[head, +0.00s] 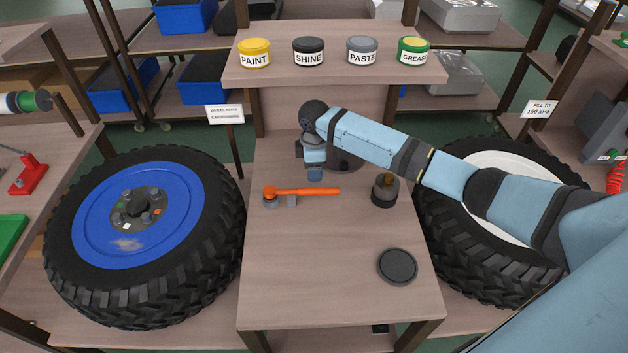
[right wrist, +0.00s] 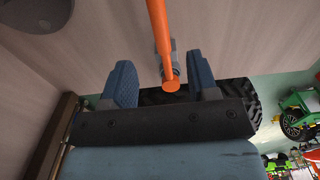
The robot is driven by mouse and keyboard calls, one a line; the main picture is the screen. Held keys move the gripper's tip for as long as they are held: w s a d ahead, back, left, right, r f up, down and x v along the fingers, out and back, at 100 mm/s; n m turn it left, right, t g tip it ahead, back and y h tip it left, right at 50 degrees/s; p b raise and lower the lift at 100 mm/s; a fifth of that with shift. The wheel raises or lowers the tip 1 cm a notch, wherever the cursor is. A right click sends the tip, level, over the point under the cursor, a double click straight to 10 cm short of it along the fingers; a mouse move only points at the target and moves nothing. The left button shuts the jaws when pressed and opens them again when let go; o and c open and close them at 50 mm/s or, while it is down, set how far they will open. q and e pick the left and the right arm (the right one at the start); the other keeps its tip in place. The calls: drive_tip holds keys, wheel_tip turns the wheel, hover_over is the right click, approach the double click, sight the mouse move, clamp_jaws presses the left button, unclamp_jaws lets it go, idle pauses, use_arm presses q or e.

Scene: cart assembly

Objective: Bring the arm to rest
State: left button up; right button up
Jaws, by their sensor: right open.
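My right arm reaches in from the right in the head view, across the wheel with the white rim. My right gripper (head: 314,176) hangs over the wooden table (head: 330,290), just behind the orange-handled tool (head: 305,191). In the right wrist view the two blue fingers (right wrist: 163,85) are apart, and the orange handle (right wrist: 160,45) shows between and beyond them. The tool lies on the table with its head on a small grey rest; nothing is held. My left gripper is not in either view.
A dark round pot with a brush (head: 384,190) stands right of the tool, and a black lid (head: 397,266) lies nearer. The blue-rimmed wheel (head: 140,215) is at left, the white-rimmed wheel (head: 500,195) at right. Several labelled cans stand on the shelf (head: 330,72) behind.

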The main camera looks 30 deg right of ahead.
drive_tip(key=shift+r, duration=1.35)
drive_tip(key=s+a+f+m+t+y+p, duration=0.1)
drive_tip(key=s+a+f, duration=0.2)
drive_tip(key=s+a, duration=0.1)
drive_tip(key=s+a+f+m+t+y+p, duration=0.1)
drive_tip(key=s+a+f, duration=0.3)
drive_tip(key=s+a+f+m+t+y+p, duration=0.1)
drive_tip(key=s+a+f+t, duration=0.1)
drive_tip(key=s+a+f, duration=0.1)
drive_tip(key=shift+s+a+f+y, duration=0.3)
drive_tip(key=shift+s+a, duration=0.45)
drive_tip(key=shift+a, duration=0.05)
drive_tip(key=s+m+t, duration=0.1)
drive_tip(key=s, duration=0.2)
drive_tip(key=s+a+m+t+p, duration=0.1)
drive_tip(key=s, duration=0.1)
drive_tip(key=s+a+m+t+p, duration=0.1)
drive_tip(key=s, duration=0.2)
drive_tip(key=shift+s+y, duration=0.3)
drive_tip(key=shift+y, duration=0.1)
drive_tip(key=s+d+r+m+t+h+p, duration=0.1)
drive_tip(key=s+d+r+m+t+p, duration=0.1)
drive_tip(key=s, duration=0.8)
drive_tip(key=shift+s+d+r+m+t, duration=0.4)
drive_tip(key=shift+r+m+t, duration=0.4)
drive_tip(key=shift+m+t, duration=0.15)
